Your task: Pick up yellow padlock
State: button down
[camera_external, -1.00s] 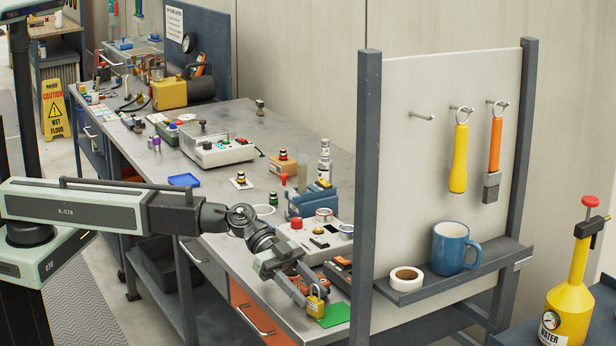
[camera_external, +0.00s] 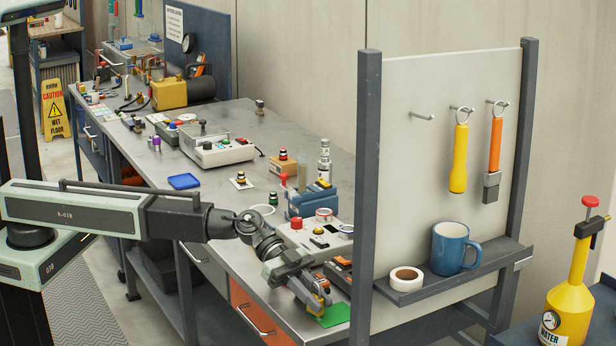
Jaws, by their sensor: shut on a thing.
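The yellow padlock (camera_external: 327,300) is at the near right corner of the metal workbench, by the left edge of a green mat (camera_external: 334,315). Only a small part of its yellow body shows; the jaws hide most of it. My gripper (camera_external: 321,298) reaches down over it from the upper left and is shut on it. I cannot tell whether the padlock still touches the surface.
A grey control box (camera_external: 310,240) with a red button stands behind my gripper. A dark upright post (camera_external: 365,200) rises close on the right. A shelf there holds a blue mug (camera_external: 450,248) and a tape roll (camera_external: 406,281).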

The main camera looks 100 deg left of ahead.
notch_tip(320, 180, up, 10)
jog(key=p, duration=0.9)
jog(key=shift+f, duration=0.2)
